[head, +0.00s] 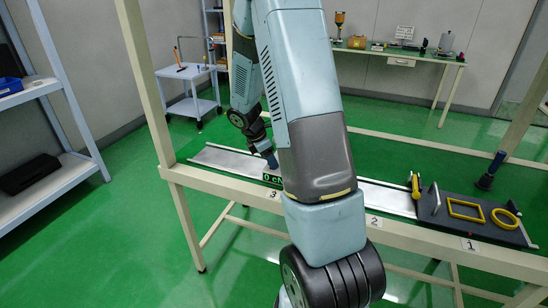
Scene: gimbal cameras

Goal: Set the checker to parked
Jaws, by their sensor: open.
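No part is clearly marked as the checker. A dark plate with green characters reading "0 ch" (272,180) stands on the rail above label 3, its right part hidden by my arm. My gripper (268,158) hangs just above and behind this plate, small and partly covered by my arm; contact cannot be told. A dark board (450,213) sits at the rail's right end, above label 1. It carries a yellow rectangular frame (466,209), a yellow ring (505,219), an upright pale bar (435,198) and a yellow upright handle (416,186).
A silver rail (225,160) runs along a beige bench frame (225,187) with labels 3, 2 and 1. A post (148,85) rises at its left. A dark blue-topped part (490,172) stands behind the board. Shelves, a trolley (190,88) and a table stand farther off.

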